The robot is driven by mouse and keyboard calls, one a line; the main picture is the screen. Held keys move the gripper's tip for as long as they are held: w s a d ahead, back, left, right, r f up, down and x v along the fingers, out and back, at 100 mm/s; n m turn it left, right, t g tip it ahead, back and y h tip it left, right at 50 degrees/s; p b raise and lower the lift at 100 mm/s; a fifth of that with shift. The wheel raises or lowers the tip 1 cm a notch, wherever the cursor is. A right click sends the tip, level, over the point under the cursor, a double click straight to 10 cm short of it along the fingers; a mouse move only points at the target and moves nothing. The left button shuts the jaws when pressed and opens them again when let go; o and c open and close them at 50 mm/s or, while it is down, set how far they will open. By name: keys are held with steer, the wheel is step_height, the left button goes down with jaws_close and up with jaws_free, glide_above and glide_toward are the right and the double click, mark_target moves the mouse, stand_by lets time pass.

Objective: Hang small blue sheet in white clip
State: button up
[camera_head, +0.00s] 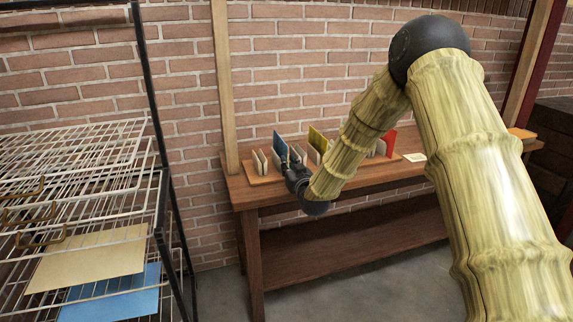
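A small blue sheet (280,146) stands upright above the left part of the wooden bench. Its lower part is hidden behind my gripper. My gripper (289,163) is dark and small in view, right at the sheet's lower edge. I cannot tell whether its fingers are closed on the sheet or only in front of it. White clips stand in a row on the bench, with a pale one (260,162) at the left end, left of the blue sheet. Others to the right are partly hidden by my arm.
A yellow sheet (317,140) and a red sheet (391,142) stand in the row on the bench (272,195). A small pale card (414,157) lies to the right. At left, a wire rack (75,160) holds a cream sheet (90,260) and a larger blue sheet (112,297).

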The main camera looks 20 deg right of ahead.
steer(key=shift+w+a, duration=0.1)
steer(key=shift+w, duration=0.9)
steer(key=shift+c, duration=0.4)
jaws_close()
steer(key=shift+r, duration=0.1)
step_height(320, 180, up, 7)
steer(key=p, duration=0.4)
steer(key=shift+r, duration=0.15)
